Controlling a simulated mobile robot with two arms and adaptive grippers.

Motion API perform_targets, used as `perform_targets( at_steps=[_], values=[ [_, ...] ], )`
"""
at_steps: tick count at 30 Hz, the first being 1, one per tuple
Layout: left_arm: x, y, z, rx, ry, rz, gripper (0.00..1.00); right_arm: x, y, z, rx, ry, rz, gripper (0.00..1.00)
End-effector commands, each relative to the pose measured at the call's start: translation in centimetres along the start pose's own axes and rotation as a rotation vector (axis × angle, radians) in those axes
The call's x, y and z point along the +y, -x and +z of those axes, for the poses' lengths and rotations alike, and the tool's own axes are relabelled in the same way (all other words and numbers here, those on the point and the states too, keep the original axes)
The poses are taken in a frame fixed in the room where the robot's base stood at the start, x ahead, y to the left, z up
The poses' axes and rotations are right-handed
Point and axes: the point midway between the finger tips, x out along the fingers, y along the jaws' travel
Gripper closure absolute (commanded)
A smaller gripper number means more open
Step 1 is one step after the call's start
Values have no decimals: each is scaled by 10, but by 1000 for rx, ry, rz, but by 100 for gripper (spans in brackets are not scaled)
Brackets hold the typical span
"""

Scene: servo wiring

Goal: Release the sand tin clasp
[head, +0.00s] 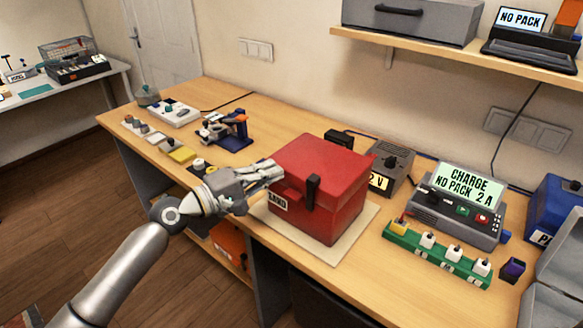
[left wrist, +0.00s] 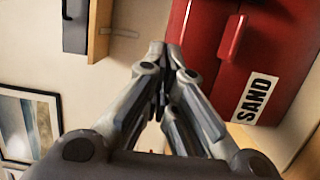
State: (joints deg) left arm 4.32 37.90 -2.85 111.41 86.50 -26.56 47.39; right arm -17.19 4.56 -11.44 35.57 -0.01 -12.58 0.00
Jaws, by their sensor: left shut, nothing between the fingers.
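The red sand tin (head: 338,207) sits on a pale mat (head: 357,238) on the workbench, its lid down. Its white SAND label (head: 278,202) is on the face toward my left gripper and shows large in the left wrist view (left wrist: 254,98). A black upright clasp (head: 313,192) spans the lid seam; I cannot tell whether it is latched. A red tab (left wrist: 233,37) stands out from the tin near the label. My left gripper (head: 276,171) is shut and empty, its fingertips close beside the tin's upper left edge; contact is unclear. My right gripper is not in view.
A charger (head: 457,207) and a green strip with several white plugs (head: 436,254) are right of the tin. A blue stand (head: 228,130) and small parts lie left. A shelf (head: 460,56) hangs above. Bare bench shows behind the gripper.

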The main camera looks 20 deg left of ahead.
Motion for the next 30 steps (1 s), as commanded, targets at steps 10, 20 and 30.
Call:
perform_targets(
  at_steps=[10,20,30],
  values=[
    [3,-31,27,-1,3,0,100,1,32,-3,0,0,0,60],
    [0,-34,39,0,-1,0,100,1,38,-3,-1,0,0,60],
    [1,-35,42,0,0,-1,100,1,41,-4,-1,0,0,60]
  ],
)
